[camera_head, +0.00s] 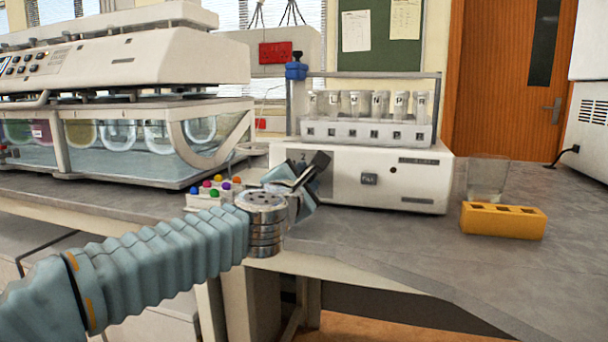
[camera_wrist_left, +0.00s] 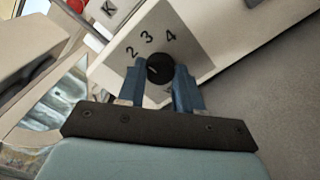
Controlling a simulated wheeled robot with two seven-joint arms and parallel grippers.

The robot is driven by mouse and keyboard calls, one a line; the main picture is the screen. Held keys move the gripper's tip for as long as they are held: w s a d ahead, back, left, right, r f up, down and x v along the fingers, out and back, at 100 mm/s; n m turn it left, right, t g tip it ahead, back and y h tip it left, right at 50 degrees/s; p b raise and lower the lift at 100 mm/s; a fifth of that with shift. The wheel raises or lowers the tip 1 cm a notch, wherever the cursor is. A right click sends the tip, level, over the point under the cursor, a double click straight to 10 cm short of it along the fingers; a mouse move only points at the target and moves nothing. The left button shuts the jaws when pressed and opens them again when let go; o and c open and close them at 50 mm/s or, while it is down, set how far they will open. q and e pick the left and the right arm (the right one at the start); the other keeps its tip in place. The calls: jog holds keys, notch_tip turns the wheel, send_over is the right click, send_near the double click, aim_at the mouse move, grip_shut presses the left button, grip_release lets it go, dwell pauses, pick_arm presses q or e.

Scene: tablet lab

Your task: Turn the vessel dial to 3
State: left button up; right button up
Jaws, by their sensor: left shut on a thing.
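The vessel dial (camera_wrist_left: 160,68) is a round black knob on a pale plate (camera_wrist_left: 192,40) marked 2, 3 and 4. In the left wrist view its pointer mark is faint, and I cannot tell for sure which number it points to. My left gripper (camera_wrist_left: 160,82) is shut on the dial, with one blue finger on each side of it. In the head view my left gripper (camera_head: 312,172) is at the left end of the white machine's front (camera_head: 345,190); the arm and gripper hide the dial there. My right gripper is not in view.
A rack of clear tubes (camera_head: 365,131) stands on the machine. A glass beaker (camera_head: 487,180) and a yellow block with holes (camera_head: 503,220) are to the right. A large water bath with vessels (camera_head: 150,150) is at left, with a rack of coloured caps (camera_head: 213,190) nearby.

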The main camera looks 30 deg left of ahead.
pick_arm(q)
jog(key=m+p, duration=0.1)
jog(key=m, duration=0.2)
jog(key=shift+m+p, duration=0.35)
jog(key=shift+m, duration=0.05)
jog(key=shift+m+p, duration=0.35)
jog(key=shift+m, duration=0.35)
jog(key=shift+f, duration=0.1)
jog(key=o, duration=1)
jog(key=shift+o, duration=0.2)
